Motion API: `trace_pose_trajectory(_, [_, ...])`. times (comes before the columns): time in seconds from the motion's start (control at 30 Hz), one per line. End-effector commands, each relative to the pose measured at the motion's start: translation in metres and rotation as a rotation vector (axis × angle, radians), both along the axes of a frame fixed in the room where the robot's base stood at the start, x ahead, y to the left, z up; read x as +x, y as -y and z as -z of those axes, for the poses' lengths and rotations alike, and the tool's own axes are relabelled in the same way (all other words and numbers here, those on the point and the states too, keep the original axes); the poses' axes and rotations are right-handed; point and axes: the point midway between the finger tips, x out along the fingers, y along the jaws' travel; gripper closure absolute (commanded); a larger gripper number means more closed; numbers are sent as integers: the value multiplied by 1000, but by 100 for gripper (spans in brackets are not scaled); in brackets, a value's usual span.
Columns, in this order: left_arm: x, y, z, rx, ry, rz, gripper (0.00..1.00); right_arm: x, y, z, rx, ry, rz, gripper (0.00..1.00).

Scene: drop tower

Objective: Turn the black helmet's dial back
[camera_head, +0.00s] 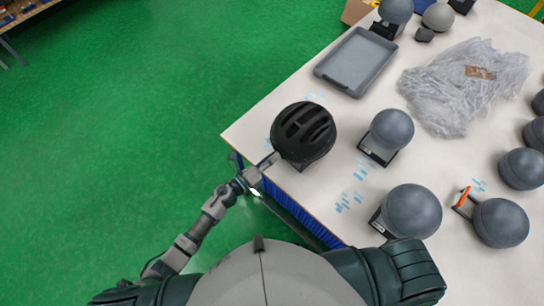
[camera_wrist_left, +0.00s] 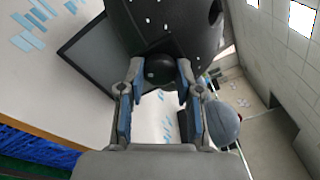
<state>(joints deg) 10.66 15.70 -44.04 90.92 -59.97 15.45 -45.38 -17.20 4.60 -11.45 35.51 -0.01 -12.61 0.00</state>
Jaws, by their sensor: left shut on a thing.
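The black helmet (camera_head: 304,131) sits on a dark stand near the left corner of the white table. Its vents face up in the head view. My left gripper (camera_head: 270,162) reaches it from the lower left. In the left wrist view the dark helmet shell (camera_wrist_left: 185,25) fills the top. A round black dial (camera_wrist_left: 160,67) sits between the two fingertips of my left gripper (camera_wrist_left: 158,75), which is shut on it. The dial's setting cannot be read. My right gripper is not in view.
A grey tray (camera_head: 357,62) lies behind the helmet on the table (camera_head: 330,195). A grey head form (camera_head: 392,129) stands to its right, another (camera_head: 411,211) nearer me. Crumpled clear plastic (camera_head: 465,85) lies at the back. The green floor (camera_head: 120,120) on the left is free.

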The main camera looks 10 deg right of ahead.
Motion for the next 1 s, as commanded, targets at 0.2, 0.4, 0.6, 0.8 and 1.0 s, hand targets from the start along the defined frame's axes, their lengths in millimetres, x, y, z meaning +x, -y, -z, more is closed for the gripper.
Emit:
trace_pose_trajectory(0.2, [2, -1, -1, -113, -172, 1, 100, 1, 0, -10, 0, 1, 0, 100])
trace_pose_trajectory(0.4, [2, -2, 0, -214, -321, 6, 100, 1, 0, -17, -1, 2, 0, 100])
trace_pose_trajectory(0.6, [2, -2, 1, -296, -443, 10, 100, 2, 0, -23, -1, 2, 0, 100])
trace_pose_trajectory(0.8, [2, -2, 2, -355, -529, 12, 100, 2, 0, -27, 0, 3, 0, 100])
trace_pose_trajectory(1.0, [2, -2, 3, -385, -576, 13, 100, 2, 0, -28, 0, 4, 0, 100])
